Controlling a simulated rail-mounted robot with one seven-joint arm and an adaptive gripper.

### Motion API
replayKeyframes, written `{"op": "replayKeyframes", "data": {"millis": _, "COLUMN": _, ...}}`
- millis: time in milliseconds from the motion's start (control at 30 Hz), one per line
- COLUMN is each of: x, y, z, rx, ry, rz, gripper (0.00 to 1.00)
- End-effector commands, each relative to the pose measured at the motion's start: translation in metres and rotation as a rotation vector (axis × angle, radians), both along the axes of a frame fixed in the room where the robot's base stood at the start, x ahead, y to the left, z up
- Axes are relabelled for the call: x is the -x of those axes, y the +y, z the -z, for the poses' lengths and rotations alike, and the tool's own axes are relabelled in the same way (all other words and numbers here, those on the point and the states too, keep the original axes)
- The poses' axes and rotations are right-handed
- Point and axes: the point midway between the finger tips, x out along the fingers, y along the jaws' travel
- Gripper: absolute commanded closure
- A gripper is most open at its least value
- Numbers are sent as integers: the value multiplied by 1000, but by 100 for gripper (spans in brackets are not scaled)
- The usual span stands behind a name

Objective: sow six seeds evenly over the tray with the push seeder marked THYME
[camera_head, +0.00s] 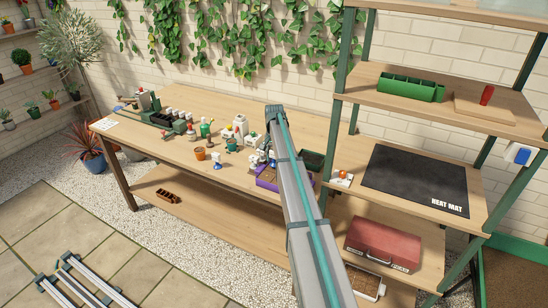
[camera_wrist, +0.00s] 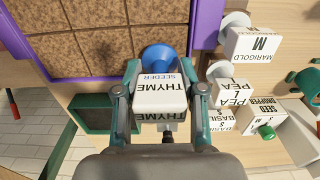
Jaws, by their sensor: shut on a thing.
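My gripper (camera_wrist: 160,92) is shut on the push seeder marked THYME (camera_wrist: 158,84), a white block with a blue funnel-shaped end. The funnel end shows against the near edge of the seed tray in the wrist view. The tray has a purple rim (camera_wrist: 188,20) and brown, square soil cells (camera_wrist: 95,35). I cannot tell whether the seeder touches the soil, and no seeds can be made out. In the head view the tray (camera_head: 268,187) is partly hidden behind my arm.
A dark green tray (camera_wrist: 93,113) lies lower left. In the head view, a shelf unit with a heat mat (camera_head: 405,180) stands right of the bench.

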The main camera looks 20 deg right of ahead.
Motion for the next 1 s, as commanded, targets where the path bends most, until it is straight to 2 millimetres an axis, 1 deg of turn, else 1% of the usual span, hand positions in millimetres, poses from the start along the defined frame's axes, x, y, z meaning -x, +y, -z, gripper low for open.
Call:
{"op": "replayKeyframes", "data": {"millis": 467, "x": 0, "y": 0, "z": 0, "rx": 0, "ry": 0, "rz": 0, "gripper": 86}}
{"op": "replayKeyframes", "data": {"millis": 1000, "x": 0, "y": 0, "z": 6, "rx": 0, "ry": 0, "rz": 0, "gripper": 86}}
